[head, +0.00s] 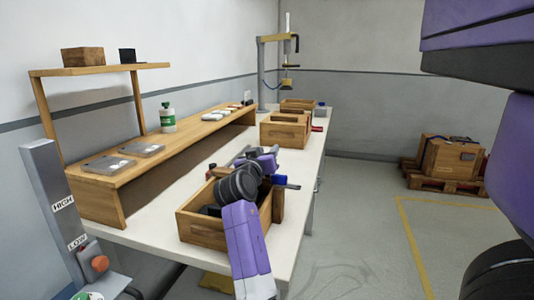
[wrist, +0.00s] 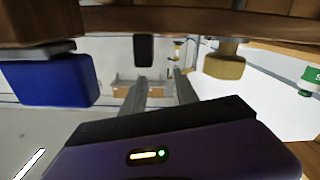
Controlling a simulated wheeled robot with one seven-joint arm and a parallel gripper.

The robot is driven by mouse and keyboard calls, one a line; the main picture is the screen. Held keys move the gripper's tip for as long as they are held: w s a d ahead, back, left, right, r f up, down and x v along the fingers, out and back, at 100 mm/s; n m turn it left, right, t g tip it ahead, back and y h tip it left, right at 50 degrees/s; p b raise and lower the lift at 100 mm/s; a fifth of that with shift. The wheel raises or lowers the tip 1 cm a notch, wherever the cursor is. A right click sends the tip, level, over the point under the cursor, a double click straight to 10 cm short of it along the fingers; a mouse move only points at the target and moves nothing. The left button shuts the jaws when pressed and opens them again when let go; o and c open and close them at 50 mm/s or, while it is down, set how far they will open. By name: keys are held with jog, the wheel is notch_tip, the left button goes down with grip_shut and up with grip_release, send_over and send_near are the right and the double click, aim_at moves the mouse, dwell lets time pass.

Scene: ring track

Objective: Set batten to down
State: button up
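I cannot tell for sure which piece is the batten. A short upright wooden piece (head: 278,203) stands at the right end of the near open wooden crate (head: 198,228), partly behind my arm. A blue block (head: 280,180) sits just above it.
The white bench (head: 150,236) carries a wooden riser (head: 112,186) with grey plates and a bottle (head: 167,118). More crates (head: 283,130) stand farther back. A lever post marked HIGH and LOW (head: 58,205) rises at front left. Open floor lies right of the bench.

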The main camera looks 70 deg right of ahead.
jog(key=a, duration=0.7)
jog(key=shift+s+a, duration=0.15)
jog(key=shift+a, duration=0.2)
dwell(0.5)
